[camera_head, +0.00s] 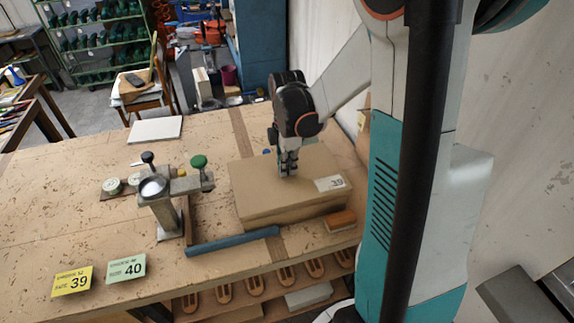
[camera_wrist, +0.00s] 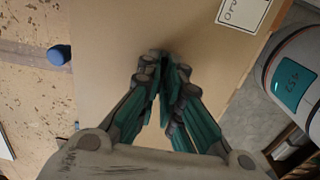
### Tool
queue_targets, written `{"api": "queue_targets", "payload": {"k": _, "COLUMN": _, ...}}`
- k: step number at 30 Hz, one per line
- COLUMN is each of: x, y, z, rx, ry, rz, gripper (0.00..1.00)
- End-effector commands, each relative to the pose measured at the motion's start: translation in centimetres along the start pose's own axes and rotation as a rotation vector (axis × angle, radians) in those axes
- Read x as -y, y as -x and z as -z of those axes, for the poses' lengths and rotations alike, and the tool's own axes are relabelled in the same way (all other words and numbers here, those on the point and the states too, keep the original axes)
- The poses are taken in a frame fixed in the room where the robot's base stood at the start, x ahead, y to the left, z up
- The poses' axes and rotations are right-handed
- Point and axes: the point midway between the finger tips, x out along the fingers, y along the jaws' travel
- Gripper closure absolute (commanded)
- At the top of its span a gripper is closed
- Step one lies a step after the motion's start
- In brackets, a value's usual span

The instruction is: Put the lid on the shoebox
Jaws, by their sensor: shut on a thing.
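The cardboard lid (camera_head: 255,175) lies over the shoebox (camera_head: 290,214) on the workbench, with a white label near its right corner. In the wrist view the lid (camera_wrist: 110,50) fills the middle. My gripper (camera_head: 288,170) points down at the lid's top, near its middle. In the wrist view its fingertips (camera_wrist: 165,62) are close together, shut on the lid. The part between the fingertips is hidden. Box wall shows below the lid's front edge. I cannot tell whether the lid sits fully down.
A metal stand with a green knob (camera_head: 198,162) stands left of the box. A blue bar (camera_head: 232,241) lies in front, and an orange-brown brush-like block (camera_head: 341,221) lies at the front right corner. Size cards 39 (camera_head: 72,281) and 40 (camera_head: 126,269) lie front left.

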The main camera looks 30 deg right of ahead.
Motion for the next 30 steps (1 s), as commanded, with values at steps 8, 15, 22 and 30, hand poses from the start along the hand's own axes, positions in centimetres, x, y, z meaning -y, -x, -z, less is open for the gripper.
{"api": "queue_targets", "payload": {"k": 8, "x": 0.0, "y": 0.0, "z": 0.0, "rx": 0.000, "ry": 0.000, "rz": 0.000, "gripper": 0.70}}
{"api": "queue_targets", "payload": {"k": 15, "x": 0.0, "y": 0.1, "z": 0.0, "rx": 0.000, "ry": 0.000, "rz": 0.000, "gripper": 0.70}}
{"api": "queue_targets", "payload": {"k": 22, "x": 0.0, "y": 2.0, "z": 0.0, "rx": 0.000, "ry": 0.000, "rz": 0.000, "gripper": 0.70}}
{"api": "queue_targets", "payload": {"k": 30, "x": 0.0, "y": 7.3, "z": 0.0, "rx": 0.000, "ry": 0.000, "rz": 0.000, "gripper": 0.70}}
